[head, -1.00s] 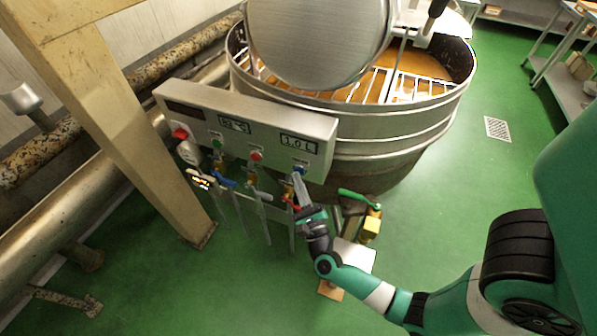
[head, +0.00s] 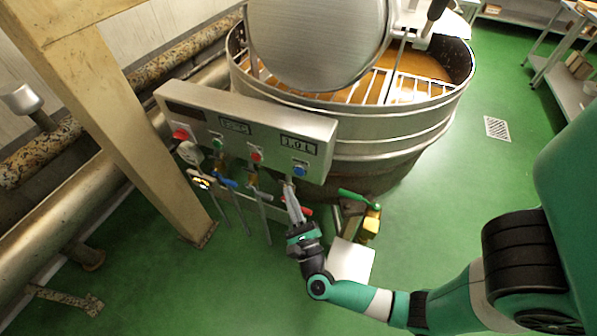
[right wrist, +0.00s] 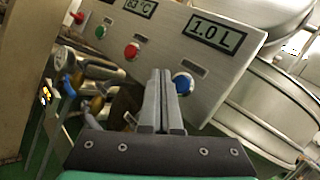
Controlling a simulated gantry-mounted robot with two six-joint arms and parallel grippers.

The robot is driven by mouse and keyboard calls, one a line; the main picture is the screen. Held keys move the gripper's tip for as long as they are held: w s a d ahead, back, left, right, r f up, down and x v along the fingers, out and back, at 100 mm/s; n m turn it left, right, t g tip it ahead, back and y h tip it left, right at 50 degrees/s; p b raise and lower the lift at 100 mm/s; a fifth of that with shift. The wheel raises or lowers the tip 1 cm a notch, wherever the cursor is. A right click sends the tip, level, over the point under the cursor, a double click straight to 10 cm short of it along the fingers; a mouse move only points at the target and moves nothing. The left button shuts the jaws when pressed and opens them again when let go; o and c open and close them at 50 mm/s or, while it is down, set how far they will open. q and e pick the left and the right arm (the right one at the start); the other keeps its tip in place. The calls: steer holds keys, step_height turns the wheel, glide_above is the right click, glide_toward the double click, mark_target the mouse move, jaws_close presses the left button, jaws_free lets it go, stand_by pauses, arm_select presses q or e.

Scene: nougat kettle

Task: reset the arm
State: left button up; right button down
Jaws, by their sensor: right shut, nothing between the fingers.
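My right arm comes in from the lower right of the head view. My right gripper (head: 290,192) is shut and empty, its fingertips just below the right end of the control panel (head: 250,135). In the right wrist view the shut fingers (right wrist: 160,88) point toward the panel, just left of the blue button (right wrist: 183,83). The blue button (head: 299,171) is uncovered in the head view, above the fingertips. I cannot tell the exact gap between fingertips and panel. My left gripper is not in view.
A large kettle (head: 350,125) with orange-brown contents stands behind the panel. Valves with blue (head: 224,182) and green (head: 353,194) handles sit below and beside it. A beige post (head: 120,125) stands at left. Green floor (head: 440,200) is clear at right.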

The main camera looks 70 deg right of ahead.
steer(key=shift+a, duration=0.6)
steer(key=shift+w, duration=0.1)
